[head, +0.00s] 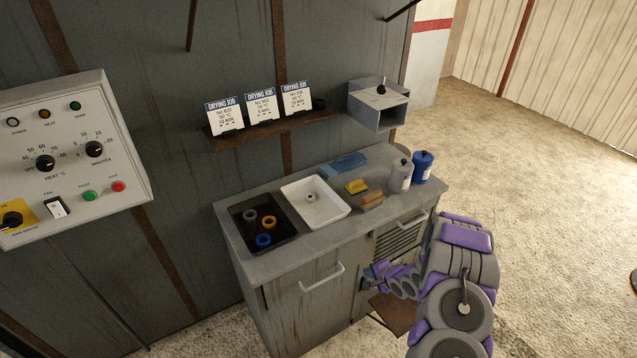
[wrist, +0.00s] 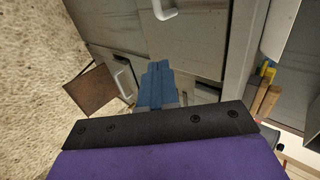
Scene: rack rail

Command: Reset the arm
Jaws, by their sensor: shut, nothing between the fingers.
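My arm is purple and grey and reaches in from the lower right in the head view. My gripper (head: 369,279) is in front of the grey cabinet (head: 300,300), below the counter top, near the gap between the left door and the vented section. In the wrist view my gripper (wrist: 158,68) shows two blue fingers pressed together with nothing between them. The fingers point toward the cabinet front. I cannot tell whether they touch it.
The counter holds a black tray (head: 240,237) with several rings, a white basin (head: 324,215), a yellow sponge (head: 357,186) and two canisters (head: 401,175). A brown panel (wrist: 92,93) sticks out low by the cabinet. A control box (head: 75,155) hangs left.

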